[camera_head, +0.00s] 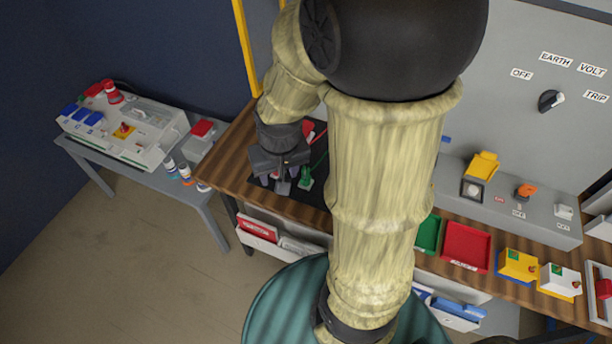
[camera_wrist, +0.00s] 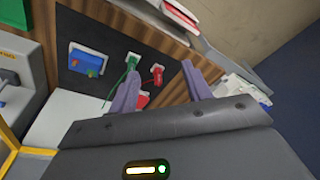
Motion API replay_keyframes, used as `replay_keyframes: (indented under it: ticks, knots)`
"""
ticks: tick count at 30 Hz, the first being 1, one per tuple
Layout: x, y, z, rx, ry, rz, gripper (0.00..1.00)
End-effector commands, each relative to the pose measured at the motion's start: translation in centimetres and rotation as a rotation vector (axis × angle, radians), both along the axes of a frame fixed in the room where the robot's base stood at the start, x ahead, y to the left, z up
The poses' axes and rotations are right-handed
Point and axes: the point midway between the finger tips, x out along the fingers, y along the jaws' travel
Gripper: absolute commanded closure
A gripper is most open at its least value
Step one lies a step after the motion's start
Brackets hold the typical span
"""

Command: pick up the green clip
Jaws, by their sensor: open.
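The green clip (camera_head: 305,179) lies on the black mat on the wooden bench, just right of my gripper in the head view. In the wrist view the green clip (camera_wrist: 131,64) sits at the tip of the left finger, which partly overlaps its lower part. My gripper (camera_head: 283,184) is open and low over the mat. In the wrist view my gripper (camera_wrist: 160,69) has its two fingers spread, with a red clip (camera_wrist: 157,74) showing between them. I cannot tell whether a finger touches the green clip.
The black mat (camera_wrist: 115,38) also bears a blue block (camera_wrist: 87,61). Green (camera_head: 429,236) and red trays (camera_head: 465,247) stand farther right on the wooden bench (camera_head: 237,150). A grey panel box (camera_head: 455,205) stands behind them. A side table (camera_head: 205,200) is at the left.

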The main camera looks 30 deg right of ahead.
Motion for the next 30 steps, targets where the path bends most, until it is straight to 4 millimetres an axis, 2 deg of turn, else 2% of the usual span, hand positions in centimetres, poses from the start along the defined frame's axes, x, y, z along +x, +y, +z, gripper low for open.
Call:
replay_keyframes:
  ticks: [4,9,12,14,18,26,30]
  knots:
    - [3.8,-3.3,0.0,0.03,0.062,-0.238,0.51]
    - [7.5,-7.9,-1.2,0.065,0.133,-0.541,0.51]
    - [8.6,-10.3,-2.1,0.077,0.162,-0.675,0.51]
    - [9.0,-11.2,-2.4,0.081,0.174,-0.725,0.51]
    - [9.3,-11.8,-2.8,0.085,0.182,-0.77,0.51]
    - [9.3,-11.7,-2.9,0.086,0.181,-0.766,0.51]
    - [9.3,-11.7,-3.8,0.085,0.184,-0.764,0.51]
